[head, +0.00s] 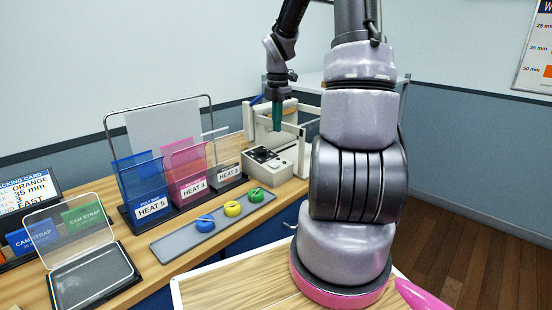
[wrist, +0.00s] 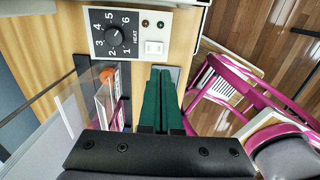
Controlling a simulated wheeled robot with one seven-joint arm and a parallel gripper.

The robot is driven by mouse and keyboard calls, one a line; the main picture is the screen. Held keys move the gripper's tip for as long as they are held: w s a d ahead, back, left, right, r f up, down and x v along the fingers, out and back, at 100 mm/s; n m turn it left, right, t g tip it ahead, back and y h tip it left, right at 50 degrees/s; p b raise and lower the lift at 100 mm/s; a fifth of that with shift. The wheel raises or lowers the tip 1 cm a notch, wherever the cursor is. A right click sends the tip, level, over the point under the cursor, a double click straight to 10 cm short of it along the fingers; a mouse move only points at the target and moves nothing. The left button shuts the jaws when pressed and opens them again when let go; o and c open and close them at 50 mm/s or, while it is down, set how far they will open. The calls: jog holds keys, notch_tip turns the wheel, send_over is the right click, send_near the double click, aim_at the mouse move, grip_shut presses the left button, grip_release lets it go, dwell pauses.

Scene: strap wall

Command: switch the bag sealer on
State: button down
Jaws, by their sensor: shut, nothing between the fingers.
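The bag sealer (head: 290,160) is a pale machine with a dark control panel, at the far end of the bench. In the wrist view its panel (wrist: 85,35) has a black heat dial (wrist: 114,37) numbered 1 to 6. A white rocker switch (wrist: 154,47) sits right of the dial, below two small lamps (wrist: 153,24), one reddish and one dark. I cannot tell which way the rocker is tipped. My gripper (head: 277,128) has teal fingers, shut and empty, pointing down above the sealer. In the wrist view the fingertips (wrist: 162,70) appear just below the switch, apart from it.
Pouch holders in blue (head: 140,185), pink (head: 187,175) and clear with heat labels stand left of the sealer. An open clear-lidded case (head: 88,275) is nearer. A pink chair frame (wrist: 230,80) shows right.

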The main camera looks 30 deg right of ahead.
aim_at(276, 166)
notch_tip(276, 166, down, 12)
jog(key=shift+w+f, duration=0.15)
jog(key=shift+f, duration=0.05)
dwell(0.4)
jog(key=shift+f, duration=0.2)
jog(key=shift+w+a+r, duration=0.25)
jog(key=shift+w+a, duration=0.05)
jog(key=shift+w, duration=0.35)
jog(key=shift+r, duration=0.1)
